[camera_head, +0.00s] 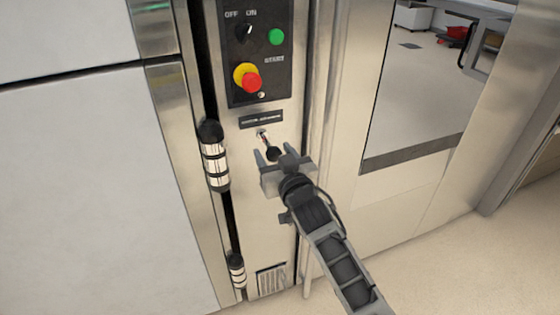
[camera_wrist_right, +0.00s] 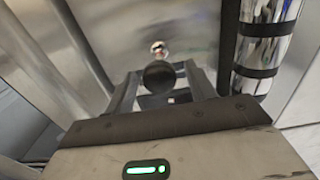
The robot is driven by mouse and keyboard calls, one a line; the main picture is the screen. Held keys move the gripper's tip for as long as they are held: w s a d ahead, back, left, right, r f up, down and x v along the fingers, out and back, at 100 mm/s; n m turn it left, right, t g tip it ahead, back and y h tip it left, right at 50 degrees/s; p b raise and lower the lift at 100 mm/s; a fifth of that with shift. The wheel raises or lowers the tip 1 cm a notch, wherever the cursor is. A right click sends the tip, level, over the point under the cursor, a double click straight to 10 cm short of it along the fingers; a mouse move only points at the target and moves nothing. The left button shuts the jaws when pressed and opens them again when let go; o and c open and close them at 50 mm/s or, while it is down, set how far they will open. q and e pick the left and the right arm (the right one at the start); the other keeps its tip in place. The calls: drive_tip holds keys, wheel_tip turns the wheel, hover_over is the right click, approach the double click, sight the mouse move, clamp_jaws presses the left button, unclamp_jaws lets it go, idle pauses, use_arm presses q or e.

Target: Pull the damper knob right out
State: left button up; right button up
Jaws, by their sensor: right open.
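The damper knob (camera_head: 272,153) is a black ball on a short shiny rod that sticks out of the steel panel, below a dark label plate. In the right wrist view the black knob (camera_wrist_right: 159,74) shows between the two fingers, with its bright rod end behind it. My right gripper (camera_head: 272,156) is open, with one finger on each side of the knob; I cannot tell whether either finger touches it. It also shows in the right wrist view (camera_wrist_right: 162,85). My left gripper is not in view.
Above the knob is a black control panel (camera_head: 238,85) with an OFF/ON switch, a green button (camera_head: 276,37) and a red stop button (camera_head: 252,83). A chrome hinge (camera_head: 214,160) stands left of the knob. A vent grille (camera_head: 271,281) is below. Open floor lies at the right.

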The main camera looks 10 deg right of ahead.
drive_tip(key=s+d, duration=0.3)
drive_tip(key=s, duration=1.2)
drive_tip(key=shift+s, duration=0.3)
drive_tip(key=s+d+f+g+p, duration=0.1)
drive_tip(key=s+f+g, duration=0.6)
drive_tip(key=s+f, duration=0.7)
drive_tip(key=shift+s+d+f, duration=0.2)
drive_tip(key=shift+s+d, duration=0.2)
drive_tip(key=shift+d, duration=0.05)
